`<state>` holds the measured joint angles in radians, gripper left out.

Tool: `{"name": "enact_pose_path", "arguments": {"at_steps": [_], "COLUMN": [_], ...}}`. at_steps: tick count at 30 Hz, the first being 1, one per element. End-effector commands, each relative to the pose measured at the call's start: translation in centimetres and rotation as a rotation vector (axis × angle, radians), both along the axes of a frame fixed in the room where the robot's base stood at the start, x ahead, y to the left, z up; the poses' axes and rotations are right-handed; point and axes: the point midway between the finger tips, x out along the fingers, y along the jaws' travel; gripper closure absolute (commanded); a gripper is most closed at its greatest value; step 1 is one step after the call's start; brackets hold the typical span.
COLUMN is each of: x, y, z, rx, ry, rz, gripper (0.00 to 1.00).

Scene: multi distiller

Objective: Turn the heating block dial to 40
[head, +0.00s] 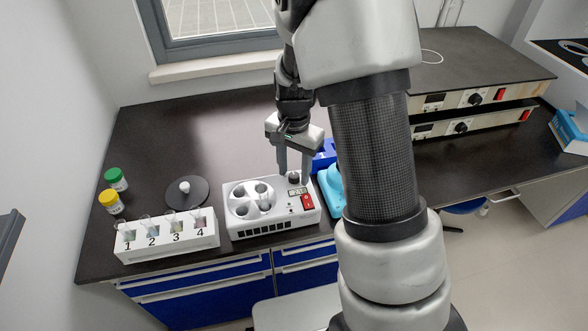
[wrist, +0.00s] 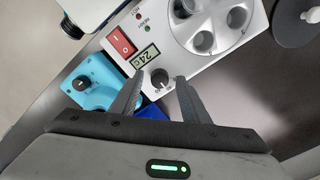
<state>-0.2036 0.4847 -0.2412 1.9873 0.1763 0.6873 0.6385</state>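The heating block is a white box (head: 245,222) with round wells, one holding a tube; it also shows in the wrist view (wrist: 181,62). On its panel are a red switch (wrist: 121,39), a small display (wrist: 144,57) that seems to read 24, and a dark dial (wrist: 160,78) with a white mark. My gripper (wrist: 157,87) is open and empty, one finger on each side of the dial in the picture. In the head view my gripper (head: 294,176) points down over the panel. I cannot tell whether the fingers touch the dial.
A turquoise device (head: 333,188) with a black knob stands close beside the block. A white rack (head: 165,243) with numbered tubes stands to the left, with a round black plate (head: 188,194) behind. Yellow- and green-capped bottles and two stacked units (head: 480,98) stand farther off. The back bench is clear.

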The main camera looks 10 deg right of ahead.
Motion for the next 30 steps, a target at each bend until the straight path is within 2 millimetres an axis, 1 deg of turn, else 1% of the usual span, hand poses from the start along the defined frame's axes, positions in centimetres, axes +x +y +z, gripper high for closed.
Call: {"name": "enact_pose_path", "arguments": {"at_steps": [5,8,11,18,24,27,30], "x": [0.0,0.0,0.0,0.0,0.1,0.0,0.0], "y": [0.0,0.0,0.0,0.0,0.0,0.0,0.0], "z": [0.3,1.5,3.4,9.4,13.9,15.5,16.6], "rx": [0.001,0.001,0.0,0.001,0.0,0.001,0.001], "ry": [0.001,-0.001,-0.003,-0.005,-0.004,-0.002,-0.001], "rz": [0.0,0.001,0.002,0.001,0.001,0.001,0.0], "gripper": [0.58,0.58,0.58,0.58,0.58,0.58,0.58]}}
